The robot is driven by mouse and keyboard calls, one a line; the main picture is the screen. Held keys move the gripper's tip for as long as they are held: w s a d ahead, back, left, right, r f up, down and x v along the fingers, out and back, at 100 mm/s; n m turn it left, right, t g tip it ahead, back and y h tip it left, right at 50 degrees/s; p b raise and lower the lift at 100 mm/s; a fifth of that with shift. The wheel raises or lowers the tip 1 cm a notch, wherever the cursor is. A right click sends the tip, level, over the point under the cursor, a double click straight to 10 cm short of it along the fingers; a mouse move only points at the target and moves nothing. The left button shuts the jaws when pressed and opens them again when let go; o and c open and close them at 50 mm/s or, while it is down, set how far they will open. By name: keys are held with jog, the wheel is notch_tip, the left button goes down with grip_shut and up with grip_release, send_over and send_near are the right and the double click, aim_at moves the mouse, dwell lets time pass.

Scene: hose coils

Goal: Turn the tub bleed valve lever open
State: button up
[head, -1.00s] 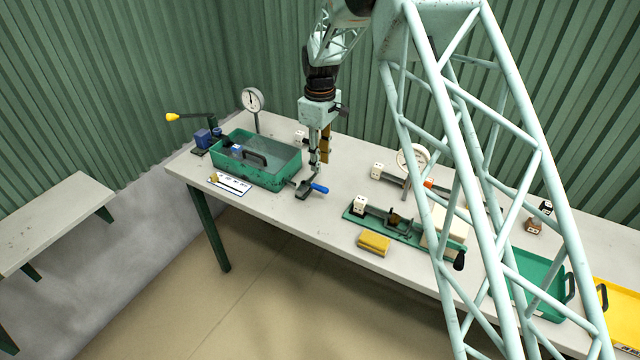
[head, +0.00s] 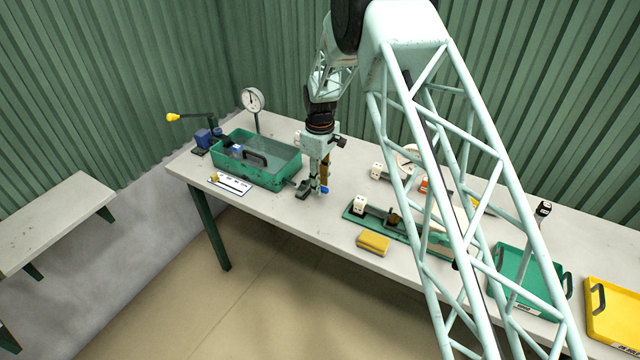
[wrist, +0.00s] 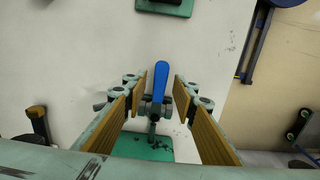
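The bleed valve has a blue lever (head: 325,190) and a dark body (head: 303,190), and stands at the right end of the green tub (head: 283,179) on the bench. In the head view my gripper (head: 319,188) points down at the lever and hides much of it. In the wrist view my gripper (wrist: 161,88) is open, with one tan-padded finger on each side of the blue lever (wrist: 163,45). Gaps show between the fingers and the lever. The lever points up the picture from the valve body (wrist: 154,112). Contact with the lever cannot be seen.
A pressure gauge (head: 253,99) and a yellow-knobbed hand pump (head: 202,137) stand by the tub. A white card (head: 231,184) lies in front. To the right are a green fixture (head: 383,226), a yellow block (head: 374,243) and green and yellow trays (head: 616,311).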

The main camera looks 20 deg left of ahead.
dwell(0.3)
grip_shut()
